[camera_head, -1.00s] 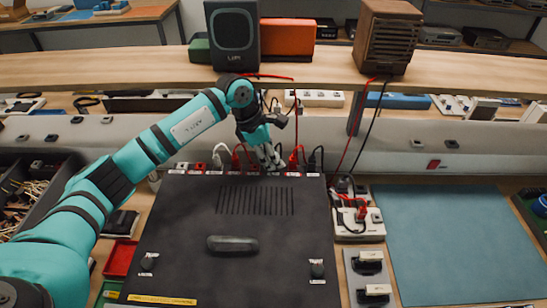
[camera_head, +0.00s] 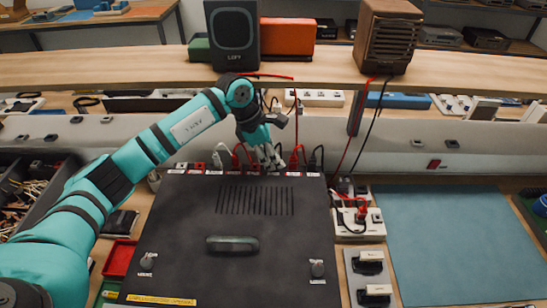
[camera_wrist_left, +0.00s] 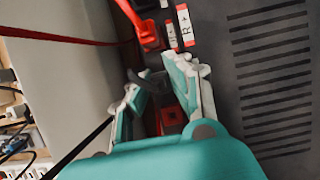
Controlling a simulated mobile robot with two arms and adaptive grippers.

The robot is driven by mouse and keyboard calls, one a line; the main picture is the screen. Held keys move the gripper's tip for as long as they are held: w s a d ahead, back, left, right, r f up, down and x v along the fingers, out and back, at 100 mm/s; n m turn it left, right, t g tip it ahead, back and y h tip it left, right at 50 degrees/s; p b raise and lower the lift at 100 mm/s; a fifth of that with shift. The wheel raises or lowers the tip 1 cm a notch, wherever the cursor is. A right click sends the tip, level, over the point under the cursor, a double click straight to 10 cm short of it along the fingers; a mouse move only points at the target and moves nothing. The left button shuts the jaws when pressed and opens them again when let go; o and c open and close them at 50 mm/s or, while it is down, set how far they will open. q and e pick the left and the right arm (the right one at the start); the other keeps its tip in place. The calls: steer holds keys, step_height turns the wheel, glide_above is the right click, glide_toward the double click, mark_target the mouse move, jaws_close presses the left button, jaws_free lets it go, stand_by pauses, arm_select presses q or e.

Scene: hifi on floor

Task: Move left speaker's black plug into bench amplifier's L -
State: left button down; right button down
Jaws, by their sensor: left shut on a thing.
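The amplifier (camera_head: 180,225), a large dark box, has a row of sockets with white and red labels along its far edge. My left gripper (camera_head: 270,158) is at that edge, between red plugs. In the left wrist view, it (camera_wrist_left: 165,88) is closed around a dark plug (camera_wrist_left: 150,78), partly hidden by the fingers; a black cable (camera_wrist_left: 82,148) passes at lower left. A red plug (camera_wrist_left: 147,36) stands just beyond, by a label reading R +. A red socket (camera_wrist_left: 173,117) shows between the fingers. The left speaker (camera_head: 233,35) is on the shelf. I cannot tell whether the held plug is seated.
A brown speaker (camera_head: 388,35) stands on the shelf (camera_head: 310,72) above. A small white unit (camera_head: 358,222) with red and black leads sits right of the amplifier. The blue mat (camera_head: 460,245) is clear.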

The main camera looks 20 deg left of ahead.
arm_select(q)
steer(key=c, duration=1.2)
jaws_free()
steer(key=shift+w+d+r+p+v, duration=0.1)
steer(key=shift+d+p+v, duration=0.25)
steer(key=shift+v, duration=1.75)
steer(key=shift+w+d+r+p+v, duration=0.15)
steer(key=shift+p+v, duration=0.45)
steer(key=shift+v, duration=1.5)
steer(key=shift+d+r+p+v, duration=0.1)
steer(key=shift+d+p+v, duration=0.3)
steer(key=shift+v, duration=1.7)
steer(key=shift+a, duration=0.1)
